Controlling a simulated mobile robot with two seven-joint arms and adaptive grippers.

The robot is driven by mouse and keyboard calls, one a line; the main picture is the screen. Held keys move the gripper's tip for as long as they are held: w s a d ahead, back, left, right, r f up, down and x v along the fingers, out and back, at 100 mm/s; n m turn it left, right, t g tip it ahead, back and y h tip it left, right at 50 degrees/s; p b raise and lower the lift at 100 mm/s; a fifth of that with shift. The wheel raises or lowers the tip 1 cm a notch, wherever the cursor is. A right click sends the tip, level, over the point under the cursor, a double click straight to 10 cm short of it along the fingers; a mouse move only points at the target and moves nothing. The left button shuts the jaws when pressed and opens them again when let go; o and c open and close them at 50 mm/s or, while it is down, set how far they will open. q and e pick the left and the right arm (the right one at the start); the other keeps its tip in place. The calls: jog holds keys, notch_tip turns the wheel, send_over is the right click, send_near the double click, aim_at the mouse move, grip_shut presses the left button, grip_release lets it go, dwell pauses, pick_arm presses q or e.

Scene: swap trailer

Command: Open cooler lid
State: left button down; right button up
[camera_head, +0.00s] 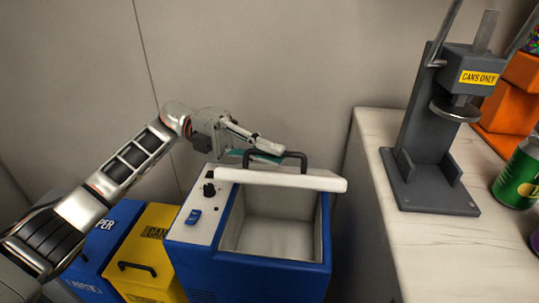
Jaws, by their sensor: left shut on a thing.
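The cooler (250,271) is a blue box with a light grey top panel and an open, empty-looking pale interior (275,238). Its white lid (285,180) is raised and seen nearly edge-on above the rear of the opening. A black handle (303,157) stands up from the lid. My left gripper (268,152) reaches in from the left and is shut on the handle; a teal part shows at its fingers. The exact finger contact is partly hidden. My right gripper is not in view.
A yellow bin (146,266) and a blue bin (108,240) stand left of the cooler. At right, a pale counter (430,245) holds a grey can press (425,140), a green can (518,175) and an orange object (512,100). A plain wall is behind.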

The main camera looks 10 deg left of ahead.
pick_arm(q)
jog(key=c, duration=2.4)
grip_release()
jog(key=shift+c, duration=0.2)
jog(key=v, duration=1.2)
jog(key=shift+f, duration=0.1)
